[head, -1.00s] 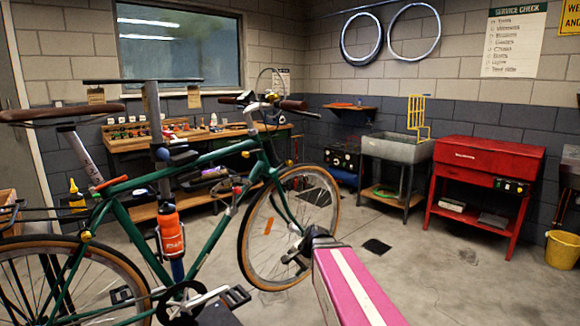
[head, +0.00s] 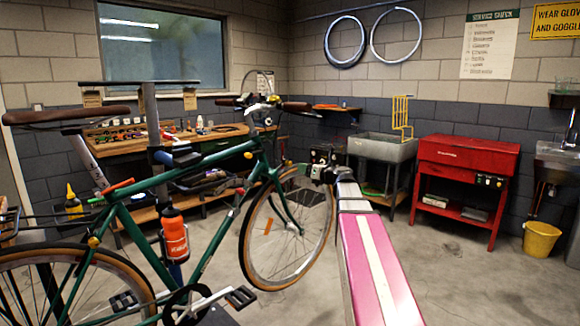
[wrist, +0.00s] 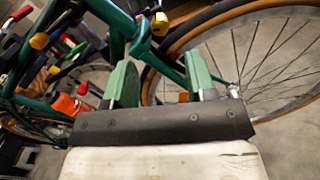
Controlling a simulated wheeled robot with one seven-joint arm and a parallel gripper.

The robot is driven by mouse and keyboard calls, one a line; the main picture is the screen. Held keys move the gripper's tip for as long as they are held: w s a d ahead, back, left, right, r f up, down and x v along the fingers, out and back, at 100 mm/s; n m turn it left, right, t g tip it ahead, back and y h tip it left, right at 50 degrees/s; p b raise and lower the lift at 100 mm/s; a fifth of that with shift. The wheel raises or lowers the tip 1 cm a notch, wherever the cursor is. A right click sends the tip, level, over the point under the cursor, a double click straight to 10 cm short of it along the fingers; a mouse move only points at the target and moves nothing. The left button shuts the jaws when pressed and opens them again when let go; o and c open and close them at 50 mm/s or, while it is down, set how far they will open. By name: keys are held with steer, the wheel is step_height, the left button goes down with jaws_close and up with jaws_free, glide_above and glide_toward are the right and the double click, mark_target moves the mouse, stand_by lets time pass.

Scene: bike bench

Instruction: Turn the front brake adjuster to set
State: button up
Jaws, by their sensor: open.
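The green bike (head: 205,165) is held upright by a stand, its front wheel (head: 247,240) towards the middle of the head view. Small yellow knobs show on it: one near the head tube (head: 248,155), and in the wrist view one near the top of the front wheel (wrist: 160,22) and another at upper left (wrist: 38,41). I cannot tell which, if any, is the front brake adjuster. My gripper (head: 318,172) is raised beside the front wheel's upper right edge. In the wrist view its green fingers (wrist: 160,82) are apart and empty, with frame and wheel beyond them.
A wooden workbench (head: 120,143) with tools stands behind the bike. A grey sink (head: 380,147), a red cabinet (head: 468,155) and a yellow bucket (head: 541,240) stand along the right wall. An orange bottle (head: 174,238) is on the frame.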

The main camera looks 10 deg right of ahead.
mark_target(291, 165)
steer(key=x, duration=0.9)
steer(key=shift+w+a, duration=0.2)
steer(key=c, duration=0.9)
